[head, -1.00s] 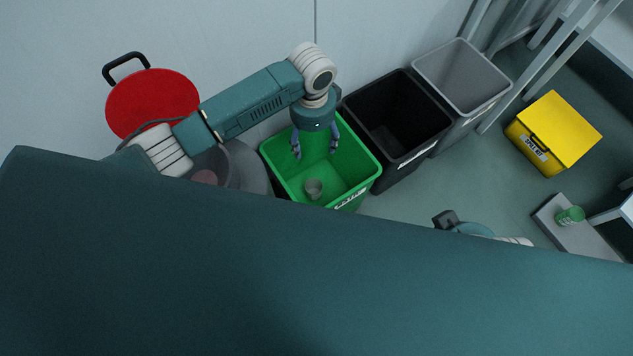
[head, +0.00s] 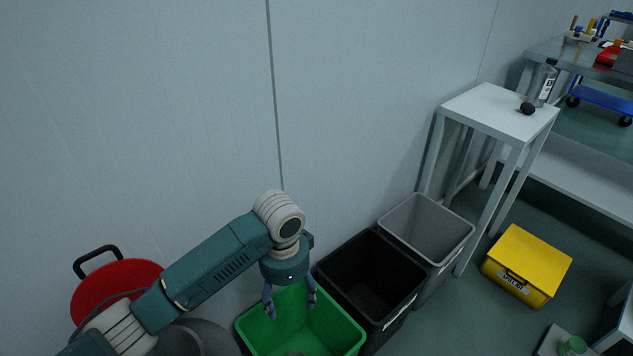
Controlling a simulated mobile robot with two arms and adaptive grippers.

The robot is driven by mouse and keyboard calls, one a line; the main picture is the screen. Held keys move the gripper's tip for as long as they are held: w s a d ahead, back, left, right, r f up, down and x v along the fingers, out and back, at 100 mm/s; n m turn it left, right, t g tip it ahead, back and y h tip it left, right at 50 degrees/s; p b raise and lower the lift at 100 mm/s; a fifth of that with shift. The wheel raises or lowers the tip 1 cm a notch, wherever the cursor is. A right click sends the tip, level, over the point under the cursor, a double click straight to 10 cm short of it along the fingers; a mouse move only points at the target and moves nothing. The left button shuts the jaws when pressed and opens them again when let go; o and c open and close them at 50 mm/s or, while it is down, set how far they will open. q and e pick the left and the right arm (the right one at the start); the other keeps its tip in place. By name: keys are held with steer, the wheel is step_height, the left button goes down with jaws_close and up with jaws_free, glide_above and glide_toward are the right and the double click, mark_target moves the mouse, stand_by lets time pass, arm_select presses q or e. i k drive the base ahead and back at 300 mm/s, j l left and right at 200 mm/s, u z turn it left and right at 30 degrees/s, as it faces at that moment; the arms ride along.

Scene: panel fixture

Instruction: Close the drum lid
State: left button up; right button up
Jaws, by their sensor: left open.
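The drum lid (head: 112,284) is a red disc with a black handle, tilted up at the lower left near the wall. The grey drum (head: 200,340) is beside it at the bottom edge, mostly hidden by my left arm and the frame edge. My left gripper (head: 290,304) is open, fingers pointing down, over the green bin (head: 347,336). It is to the right of the lid and apart from it. A cup in the green bin barely shows at the bottom edge. My right gripper is not in view.
A black bin (head: 372,276) and a grey bin (head: 428,228) stand right of the green bin along the wall. A yellow box (head: 526,264) is on the floor. A white table (head: 492,108) holds a bottle (head: 542,83) and a dark round object (head: 527,109).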

mark_target(121, 276)
steer(key=k+l, duration=0.15)
steer(key=k, duration=0.35)
steer(key=k+l, duration=0.15)
steer(key=k, duration=0.35)
